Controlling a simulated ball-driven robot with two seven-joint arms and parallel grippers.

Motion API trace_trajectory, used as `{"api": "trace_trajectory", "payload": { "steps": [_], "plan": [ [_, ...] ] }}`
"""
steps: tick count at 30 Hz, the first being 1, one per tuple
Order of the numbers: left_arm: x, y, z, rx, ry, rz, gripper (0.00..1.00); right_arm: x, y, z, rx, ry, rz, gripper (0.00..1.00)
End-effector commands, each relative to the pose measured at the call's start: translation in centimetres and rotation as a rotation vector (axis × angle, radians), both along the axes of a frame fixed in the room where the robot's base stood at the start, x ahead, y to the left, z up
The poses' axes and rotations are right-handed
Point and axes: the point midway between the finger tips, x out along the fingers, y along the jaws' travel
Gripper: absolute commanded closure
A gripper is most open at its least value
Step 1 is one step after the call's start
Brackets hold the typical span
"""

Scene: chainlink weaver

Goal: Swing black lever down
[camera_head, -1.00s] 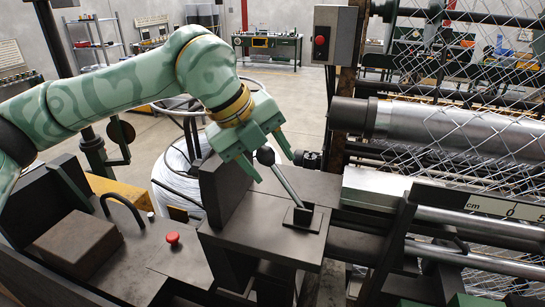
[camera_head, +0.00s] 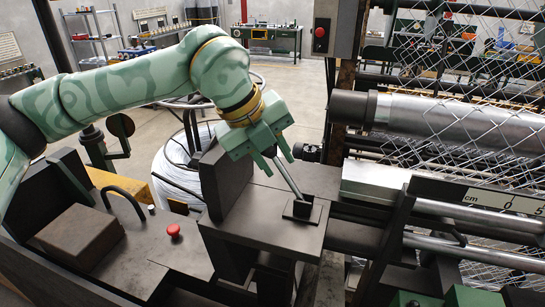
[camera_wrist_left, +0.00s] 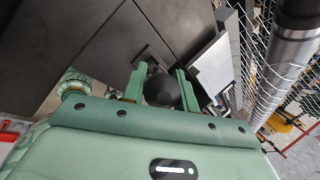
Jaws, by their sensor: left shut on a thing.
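The lever (camera_head: 289,179) is a grey metal rod on a small dark base plate (camera_head: 302,210), on top of the dark machine housing. It leans up and to the left. Its black ball knob (camera_wrist_left: 162,90) shows between the two green fingers in the left wrist view. The gripper hides the knob in the head view. My left gripper (camera_head: 279,158) is shut on the knob, with its fingers on either side pointing down. My right gripper is not in view.
A dark upright plate (camera_head: 227,180) stands just left of the lever. A red button (camera_head: 173,230) is on the lower housing. A steel roller (camera_head: 440,118) and wire mesh are at right. A wire coil (camera_head: 178,172) stands behind. The housing top right of the lever is clear.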

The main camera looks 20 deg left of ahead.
Motion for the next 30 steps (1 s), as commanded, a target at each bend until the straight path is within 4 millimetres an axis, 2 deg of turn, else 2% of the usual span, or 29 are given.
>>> {"api": "trace_trajectory", "payload": {
  "steps": [8,23,30],
  "plan": [
    [0.0,-1.8,1.0,0.169,-0.014,-0.003,1.0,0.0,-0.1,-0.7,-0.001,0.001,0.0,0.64],
    [-0.2,-6.8,1.7,0.641,-0.032,0.0,1.0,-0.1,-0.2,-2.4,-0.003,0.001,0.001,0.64],
    [-0.3,-9.0,1.0,0.648,-0.028,0.0,1.0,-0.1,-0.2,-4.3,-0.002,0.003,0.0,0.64]
  ]
}}
